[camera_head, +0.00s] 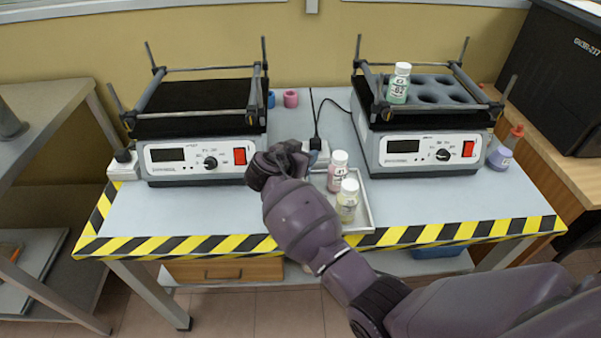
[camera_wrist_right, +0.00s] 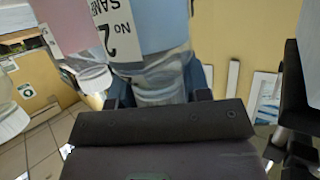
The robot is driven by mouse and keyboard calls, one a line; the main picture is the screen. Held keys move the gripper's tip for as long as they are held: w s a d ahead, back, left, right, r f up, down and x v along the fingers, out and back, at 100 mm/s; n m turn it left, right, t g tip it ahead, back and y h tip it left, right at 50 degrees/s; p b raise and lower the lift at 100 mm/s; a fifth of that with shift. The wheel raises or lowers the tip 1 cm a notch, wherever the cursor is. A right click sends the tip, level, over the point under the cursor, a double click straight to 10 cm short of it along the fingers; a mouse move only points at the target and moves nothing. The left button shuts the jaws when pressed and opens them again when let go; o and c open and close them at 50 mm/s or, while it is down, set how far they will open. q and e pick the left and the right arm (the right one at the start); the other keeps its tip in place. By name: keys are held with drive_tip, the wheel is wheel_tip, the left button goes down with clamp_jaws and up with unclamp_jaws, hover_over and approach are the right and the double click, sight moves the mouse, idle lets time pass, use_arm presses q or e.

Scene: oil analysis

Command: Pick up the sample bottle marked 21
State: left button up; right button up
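My right gripper (camera_head: 275,165) is low over the middle of the table, left of the small tray. The bottle's label shows "No", "SAM" and a 2; the rest is cut off, so I cannot read the full number. In the head view my arm hides this bottle. A pink bottle (camera_head: 338,171) and a yellowish bottle (camera_head: 347,201), both white-capped, stand beside it. My left gripper is not in view.
The metal tray (camera_head: 366,212) lies under the two bottles. A left shaker (camera_head: 200,155) and a right shaker (camera_head: 430,150) flank the middle; a green bottle (camera_head: 399,84) stands in the right one. A purple flask (camera_head: 501,155) stands at right. The table's front left is clear.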

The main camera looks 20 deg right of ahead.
drive_tip(key=shift+f, duration=0.15)
clamp_jaws()
